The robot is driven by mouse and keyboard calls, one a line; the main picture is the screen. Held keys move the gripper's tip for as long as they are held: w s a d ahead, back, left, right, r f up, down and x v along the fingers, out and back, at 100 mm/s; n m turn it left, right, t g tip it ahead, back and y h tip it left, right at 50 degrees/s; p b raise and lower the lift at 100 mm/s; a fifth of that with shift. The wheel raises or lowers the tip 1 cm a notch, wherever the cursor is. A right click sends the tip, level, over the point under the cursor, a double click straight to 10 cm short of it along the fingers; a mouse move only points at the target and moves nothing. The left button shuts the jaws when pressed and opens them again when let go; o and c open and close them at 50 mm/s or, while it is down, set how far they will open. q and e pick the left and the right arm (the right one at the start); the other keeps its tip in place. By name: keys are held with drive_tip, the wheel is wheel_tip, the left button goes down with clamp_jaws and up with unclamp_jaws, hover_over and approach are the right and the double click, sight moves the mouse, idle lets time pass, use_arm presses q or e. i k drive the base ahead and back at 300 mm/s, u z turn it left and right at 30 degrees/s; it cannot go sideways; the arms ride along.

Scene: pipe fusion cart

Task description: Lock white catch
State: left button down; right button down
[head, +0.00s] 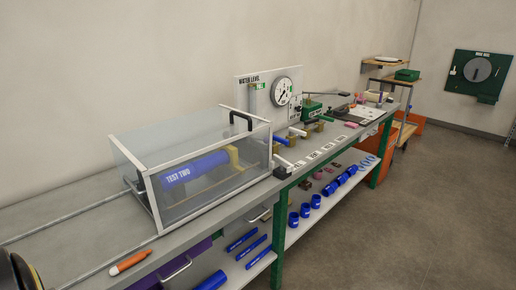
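A clear box with a pale frame (205,192) stands on the grey bench, its lid down. A black handle (240,119) is on its far right top edge. Inside lies a blue pipe (195,170) marked "TEST TWO". Neither of my grippers can be made out. A dark rounded shape at the lower left edge is cut off, and I cannot tell what it is.
An orange marker-like item (129,262) lies on the bench front. Two rails (70,223) run left of the box. A gauge panel (270,92) stands behind. Blue pipe pieces (305,210) lie on the lower shelf. The floor at right is clear.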

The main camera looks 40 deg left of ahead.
sight(284, 164)
drive_tip(key=u, duration=0.95)
drive_tip(key=i, duration=1.05)
drive_tip(key=u, duration=1)
